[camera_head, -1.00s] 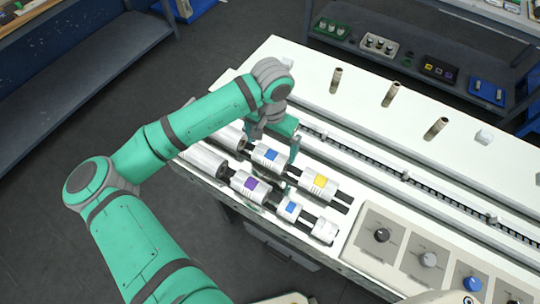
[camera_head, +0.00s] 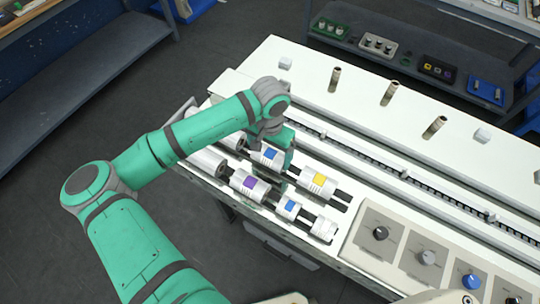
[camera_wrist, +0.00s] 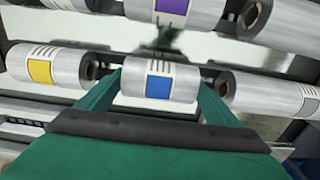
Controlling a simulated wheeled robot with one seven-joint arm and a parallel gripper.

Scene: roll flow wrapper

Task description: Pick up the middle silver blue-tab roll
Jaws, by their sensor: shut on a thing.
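The middle silver roll (camera_wrist: 158,82) with a blue tab lies across the wrist view, between a yellow-tab roll and a grey-tab roll. My gripper (camera_wrist: 161,92) has one finger at each end of it and is shut on it. In the head view the blue-tab roll (camera_head: 268,154) shows in the back row, partly behind my gripper (camera_head: 280,163). It looks level and in line with its neighbours; I cannot tell whether it is clear of its support.
The yellow-tab roll (camera_head: 319,184) and grey-tab roll (camera_wrist: 272,94) sit close on either side. A front row holds a purple-tab roll (camera_head: 250,185) and a smaller blue-tab roll (camera_head: 288,208). A control panel (camera_head: 398,254) stands at the right, upright posts (camera_head: 390,93) behind.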

